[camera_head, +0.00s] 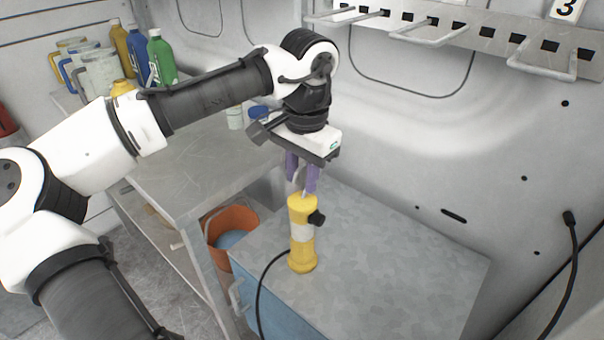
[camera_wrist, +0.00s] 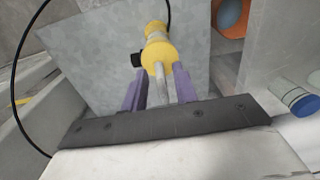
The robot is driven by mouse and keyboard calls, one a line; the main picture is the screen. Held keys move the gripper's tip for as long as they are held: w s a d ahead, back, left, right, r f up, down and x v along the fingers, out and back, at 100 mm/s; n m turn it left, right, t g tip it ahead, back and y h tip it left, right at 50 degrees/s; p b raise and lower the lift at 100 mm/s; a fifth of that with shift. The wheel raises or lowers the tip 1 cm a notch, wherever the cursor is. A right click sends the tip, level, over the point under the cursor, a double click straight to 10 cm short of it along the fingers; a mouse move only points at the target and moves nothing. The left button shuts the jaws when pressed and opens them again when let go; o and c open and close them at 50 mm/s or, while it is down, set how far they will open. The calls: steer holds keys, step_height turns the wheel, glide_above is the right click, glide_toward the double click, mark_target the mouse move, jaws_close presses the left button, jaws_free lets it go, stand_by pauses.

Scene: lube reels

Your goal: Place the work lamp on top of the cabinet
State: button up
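The work lamp (camera_head: 302,240) is yellow with a pale middle band, a black knob and a thin metal hook at its top. It stands upright, its base apparently on the grey speckled top of the blue cabinet (camera_head: 400,265), near the left edge. My gripper (camera_head: 303,188) points down just above the lamp. Its purple fingers are apart, on either side of the hook. In the wrist view, the lamp (camera_wrist: 156,48) is beyond the fingertips, and gaps show between the hook and both fingers of my gripper (camera_wrist: 160,80).
A black cable (camera_head: 262,290) runs from the lamp over the cabinet's front edge. A metal workbench (camera_head: 185,175) with bottles and jugs stands left. An orange bucket (camera_head: 232,218) sits between. A hook rail (camera_head: 450,35) is on the back wall. The cabinet's right side is clear.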

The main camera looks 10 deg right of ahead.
step_height(320, 180, up, 12)
steer(key=shift+s+d, duration=0.2)
steer(key=shift+d, duration=0.05)
steer(key=shift+f, duration=0.1)
